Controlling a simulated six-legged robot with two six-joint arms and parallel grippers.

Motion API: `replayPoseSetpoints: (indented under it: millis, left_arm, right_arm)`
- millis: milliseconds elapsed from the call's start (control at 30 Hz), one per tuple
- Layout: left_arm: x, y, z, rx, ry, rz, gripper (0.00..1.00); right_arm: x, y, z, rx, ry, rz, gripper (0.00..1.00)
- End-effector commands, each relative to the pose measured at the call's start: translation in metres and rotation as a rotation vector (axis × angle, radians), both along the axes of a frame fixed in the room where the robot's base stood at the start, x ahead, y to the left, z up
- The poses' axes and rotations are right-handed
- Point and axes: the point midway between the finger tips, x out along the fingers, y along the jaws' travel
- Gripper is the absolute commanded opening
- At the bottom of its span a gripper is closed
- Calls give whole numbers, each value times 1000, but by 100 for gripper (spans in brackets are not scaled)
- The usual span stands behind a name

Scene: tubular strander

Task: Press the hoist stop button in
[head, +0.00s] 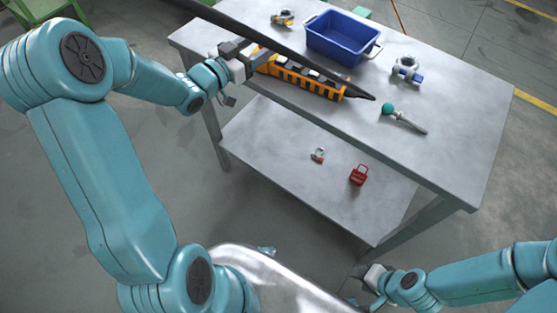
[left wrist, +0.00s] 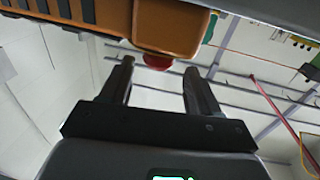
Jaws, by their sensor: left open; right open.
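The orange hoist pendant (head: 300,78), with a row of dark buttons, lies on the table's near edge. In the left wrist view its orange end (left wrist: 175,25) fills the top. The red stop button (left wrist: 157,62) sticks out from that end, partly covered by the housing. My left gripper (head: 255,62) is at the pendant's left end in the head view. In the left wrist view its open fingers (left wrist: 160,68) stand either side of the button, with nothing held; contact cannot be told. The button is hidden in the head view. My right gripper (head: 368,288) is open, low at the bottom.
A black tapering bar (head: 310,62) crosses above the pendant. The grey table (head: 455,140) also holds a blue bin (head: 342,40), metal clamps (head: 407,68) and a teal-knobbed tool (head: 405,117). A red padlock (head: 358,176) lies on the lower shelf (head: 270,150).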

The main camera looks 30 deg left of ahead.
Motion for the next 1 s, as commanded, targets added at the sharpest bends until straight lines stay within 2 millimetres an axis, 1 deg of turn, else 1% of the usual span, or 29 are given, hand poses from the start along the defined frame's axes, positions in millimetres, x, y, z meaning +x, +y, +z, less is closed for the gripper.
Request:
replayPoseSetpoints:
  millis: [33, 100, 600, 700, 800, 1000]
  left_arm:
    - [-12, 4, -2, 0, 1, 4, 61]
    - [-27, 7, -2, 1, 0, 4, 61]
    - [-135, 29, -2, 0, 2, 7, 61]
    - [-121, 21, -21, -44, 49, 15, 61]
    - [-111, 16, -41, -83, 101, 35, 61]
    - [-96, 1, -80, -147, 214, 63, 61]
  right_arm:
    - [0, 0, -3, 0, 0, 0, 43]
    - [0, 0, -5, 0, 0, 0, 43]
    - [0, 0, -11, 0, 0, 0, 43]
    - [0, 0, -10, 0, 0, 0, 43]
    - [0, 0, -10, 0, 0, 0, 43]
    - [0, 0, -10, 0, 0, 0, 43]
